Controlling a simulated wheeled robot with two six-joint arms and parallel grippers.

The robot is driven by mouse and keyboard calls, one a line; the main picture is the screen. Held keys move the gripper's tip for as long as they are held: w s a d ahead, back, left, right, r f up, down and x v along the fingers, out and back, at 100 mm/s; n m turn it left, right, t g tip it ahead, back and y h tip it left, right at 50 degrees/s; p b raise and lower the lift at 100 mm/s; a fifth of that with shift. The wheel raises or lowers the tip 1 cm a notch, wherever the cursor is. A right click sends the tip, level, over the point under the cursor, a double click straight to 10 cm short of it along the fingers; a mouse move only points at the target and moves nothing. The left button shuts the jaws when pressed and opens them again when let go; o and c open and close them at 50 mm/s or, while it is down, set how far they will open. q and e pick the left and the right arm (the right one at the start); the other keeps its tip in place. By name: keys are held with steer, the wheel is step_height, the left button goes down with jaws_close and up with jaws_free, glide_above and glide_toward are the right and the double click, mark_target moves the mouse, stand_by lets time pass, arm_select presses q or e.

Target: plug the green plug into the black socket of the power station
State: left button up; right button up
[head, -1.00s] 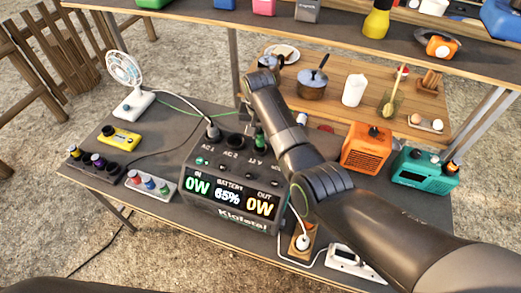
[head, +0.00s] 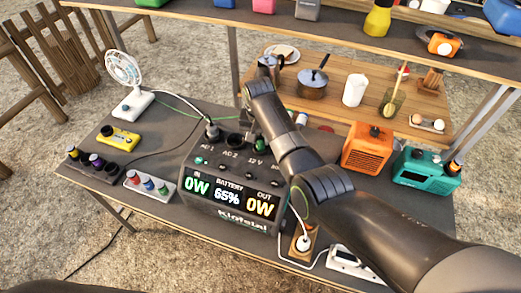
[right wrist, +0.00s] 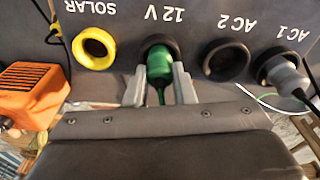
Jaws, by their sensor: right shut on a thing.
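The power station (head: 230,185) stands on the dark table, its display reading 65%. In the right wrist view its sockets show upside down: a yellow-ringed SOLAR one (right wrist: 95,48), a black 12 V one (right wrist: 161,46), an empty AC 2 one (right wrist: 226,60) and AC 1 with a grey plug (right wrist: 285,75) in it. My right gripper (right wrist: 160,78) is shut on the green plug (right wrist: 159,66). The plug's front is at the mouth of the 12 V socket, inside its ring; I cannot tell how deep. In the head view my arm hides part of the gripper. My left gripper is out of view.
An orange box (head: 367,148) and a teal radio (head: 427,170) stand to the right. A white fan (head: 126,80) and a yellow device (head: 119,137) are at the left. A white power strip (head: 350,262) lies in front. Cables cross the tabletop behind the station.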

steer(key=o, duration=1)
steer(key=shift+o, duration=0.2)
steer(key=shift+r, duration=0.15)
step_height(320, 180, up, 17)
steer(key=s+p, duration=0.2)
steer(key=shift+a, duration=0.1)
